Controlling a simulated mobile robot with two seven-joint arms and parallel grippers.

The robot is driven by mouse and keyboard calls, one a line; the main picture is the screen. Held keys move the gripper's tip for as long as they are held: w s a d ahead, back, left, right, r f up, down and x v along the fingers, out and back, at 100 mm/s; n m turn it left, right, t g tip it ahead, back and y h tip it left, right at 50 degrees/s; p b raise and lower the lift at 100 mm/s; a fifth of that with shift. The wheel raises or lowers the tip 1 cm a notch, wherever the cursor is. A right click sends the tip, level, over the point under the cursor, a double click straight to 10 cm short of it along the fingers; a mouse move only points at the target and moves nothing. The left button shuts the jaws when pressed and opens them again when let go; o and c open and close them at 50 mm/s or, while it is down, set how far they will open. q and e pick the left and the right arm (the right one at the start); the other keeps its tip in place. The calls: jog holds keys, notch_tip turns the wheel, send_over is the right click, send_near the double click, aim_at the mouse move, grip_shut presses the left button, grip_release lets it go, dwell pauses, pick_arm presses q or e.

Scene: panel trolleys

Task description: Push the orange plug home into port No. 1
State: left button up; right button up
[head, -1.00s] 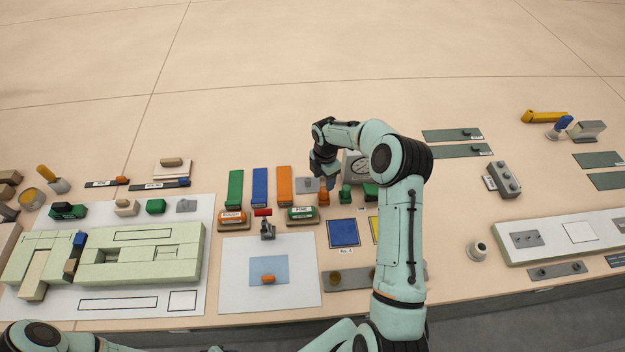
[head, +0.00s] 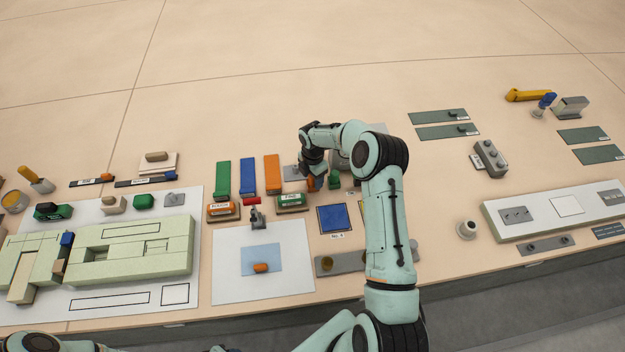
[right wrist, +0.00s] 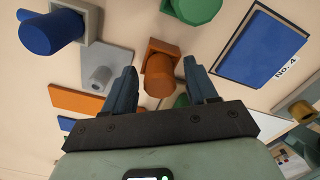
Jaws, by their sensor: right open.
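The orange plug (right wrist: 160,75) shows in the right wrist view as a round orange body on a squarish orange block. It lies between the two fingers of my right gripper (right wrist: 160,66), with a gap on either side. I cannot read a No. 1 label in either view, so I cannot tell which part is port No. 1. My left gripper is out of view.
A grey plate with a grey stub (right wrist: 104,66) is beside the orange plug. A green part (right wrist: 192,8) and a blue No. 4 panel (right wrist: 262,45) are also close. Green, blue and orange strips (head: 272,174) stand left of my gripper.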

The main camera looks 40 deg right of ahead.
grip_shut()
jog(key=c, duration=0.9)
grip_release()
jog(key=shift+c, duration=0.2)
grip_shut()
jog(key=shift+r+p, duration=0.45)
jog(key=shift+r, duration=1.2)
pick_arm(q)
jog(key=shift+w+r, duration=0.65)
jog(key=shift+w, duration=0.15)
pick_arm(e)
jog(key=shift+r, duration=1.5)
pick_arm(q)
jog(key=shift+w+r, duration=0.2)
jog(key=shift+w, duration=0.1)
